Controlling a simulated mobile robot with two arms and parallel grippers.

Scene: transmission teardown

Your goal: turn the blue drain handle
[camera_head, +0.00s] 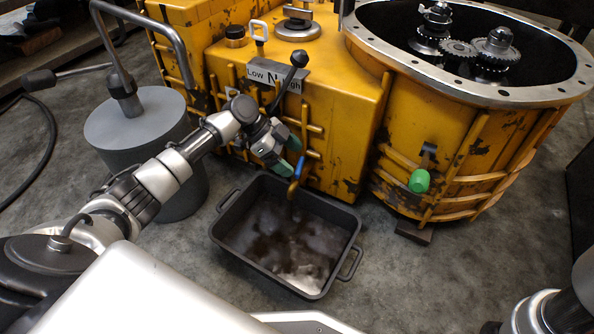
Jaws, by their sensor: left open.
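The blue drain handle (299,168) sits on a brass-coloured drain spout low on the front of the yellow transmission housing (335,110). It points up and slightly right. My left gripper (289,156) has green fingertips and is open just left of the handle. One fingertip is above and one below, close to the handle; I cannot tell whether they touch it. The black drain pan (226,243) lies on the floor under the spout, with dark liquid in it. My right gripper is out of view.
A grey drum with a pump handle (135,120) stands at the left. A gear lever with a black knob (299,60) and a green-capped fitting (419,181) stick out from the housing.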

